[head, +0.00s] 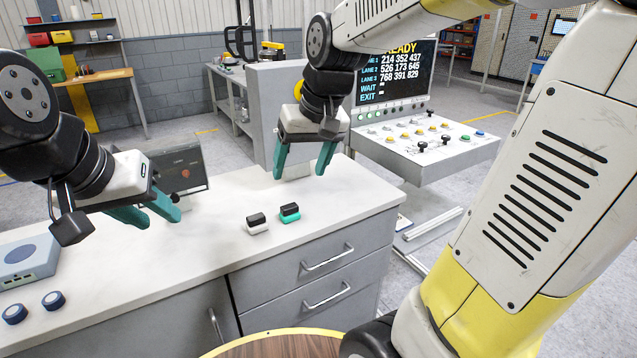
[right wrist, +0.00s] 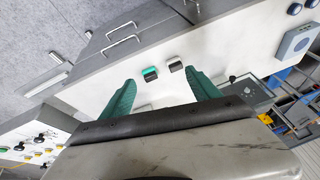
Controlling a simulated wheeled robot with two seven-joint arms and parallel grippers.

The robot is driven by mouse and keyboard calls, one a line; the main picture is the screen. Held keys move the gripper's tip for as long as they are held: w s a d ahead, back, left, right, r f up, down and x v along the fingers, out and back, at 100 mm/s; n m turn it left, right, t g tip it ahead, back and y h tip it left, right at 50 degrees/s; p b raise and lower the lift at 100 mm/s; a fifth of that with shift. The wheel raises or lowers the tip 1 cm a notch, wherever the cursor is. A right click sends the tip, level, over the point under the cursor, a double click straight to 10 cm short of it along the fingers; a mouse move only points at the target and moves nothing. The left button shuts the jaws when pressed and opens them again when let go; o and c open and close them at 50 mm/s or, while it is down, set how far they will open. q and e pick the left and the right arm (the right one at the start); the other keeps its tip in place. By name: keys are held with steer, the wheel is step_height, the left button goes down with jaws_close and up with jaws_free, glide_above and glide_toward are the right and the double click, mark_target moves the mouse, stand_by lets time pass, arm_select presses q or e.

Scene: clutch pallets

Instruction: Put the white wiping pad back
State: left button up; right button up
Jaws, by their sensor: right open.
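The white wiping pad (head: 257,224), a small white block with a black top, rests on the white worktop (head: 205,262). It also shows in the right wrist view (right wrist: 175,65). A similar green pad (head: 290,213) with a black top stands just to its right in the head view, apart from it. My right gripper (head: 301,174) is open and empty, above the worktop and beyond the pads; both pads appear between its fingers in the right wrist view (right wrist: 161,80). My left gripper (head: 160,218) is open and empty above the worktop's left part, with its teal fingers apart.
A small dark screen (head: 180,170) stands behind my left gripper. A blue-grey box (head: 28,262) and two round dark-blue knobs (head: 53,299) are at the left. A control console (head: 425,140) stands beyond the right end. The worktop around the pads is clear.

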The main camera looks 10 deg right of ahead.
steer(key=s+d+m+t, duration=0.1)
steer(key=s+d, duration=0.3)
steer(key=s, duration=0.7)
steer(key=shift+s+r+t, duration=0.35)
steer(key=shift+s+t, duration=0.05)
steer(key=shift+t, duration=0.3)
